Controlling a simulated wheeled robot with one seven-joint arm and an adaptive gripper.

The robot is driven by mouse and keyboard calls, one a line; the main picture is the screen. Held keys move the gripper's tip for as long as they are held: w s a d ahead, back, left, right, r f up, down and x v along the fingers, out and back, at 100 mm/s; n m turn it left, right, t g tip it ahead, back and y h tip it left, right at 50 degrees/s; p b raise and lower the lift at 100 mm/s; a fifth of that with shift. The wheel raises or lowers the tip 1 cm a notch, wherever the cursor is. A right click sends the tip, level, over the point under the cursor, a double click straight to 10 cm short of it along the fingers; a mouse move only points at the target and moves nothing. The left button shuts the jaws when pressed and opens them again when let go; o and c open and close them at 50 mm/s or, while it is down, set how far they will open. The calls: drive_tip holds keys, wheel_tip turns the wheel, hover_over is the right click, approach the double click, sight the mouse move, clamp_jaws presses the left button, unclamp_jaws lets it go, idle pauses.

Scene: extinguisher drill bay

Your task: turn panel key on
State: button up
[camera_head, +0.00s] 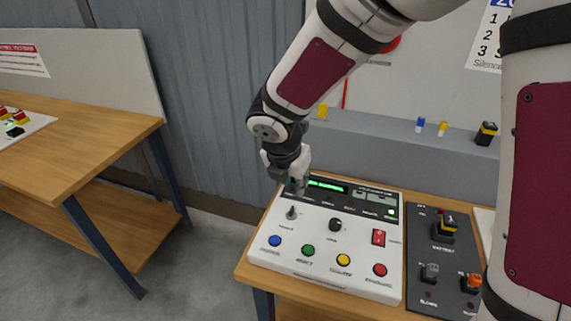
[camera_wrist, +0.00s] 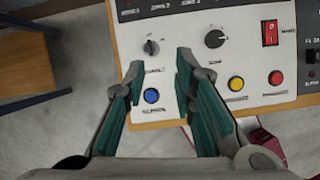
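The white control panel (camera_head: 325,275) lies on the wooden bench, and its lower edge also shows in the wrist view (camera_wrist: 265,100). A small grey key-like switch (camera_head: 292,213) stands near its upper left; it also shows in the wrist view (camera_wrist: 151,47). My gripper (camera_head: 294,187) hangs over the panel's left side, just above the switch in the head view. In the wrist view my gripper (camera_wrist: 158,62) is open and empty, and the switch appears between and slightly beyond its fingertips. I see no contact. The switch's on and off marks are too small to read.
A black round knob (camera_head: 335,225) and a red rocker switch (camera_head: 379,237) are right of the key-like switch. Blue (camera_head: 275,241), green (camera_head: 308,250), yellow (camera_head: 343,260) and red (camera_head: 380,270) buttons line the front. A dark panel (camera_head: 430,255) adjoins on the right.

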sight(292, 208)
drive_tip(key=shift+n, duration=0.9)
drive_tip(key=x, duration=0.5)
drive_tip(key=a+x, duration=0.1)
drive_tip(key=x, duration=0.4)
drive_tip(key=a+x, duration=0.1)
drive_tip(key=x, duration=0.3)
drive_tip(key=shift+a+f, duration=0.15)
drive_tip(key=shift+f, duration=0.5)
clamp_jaws()
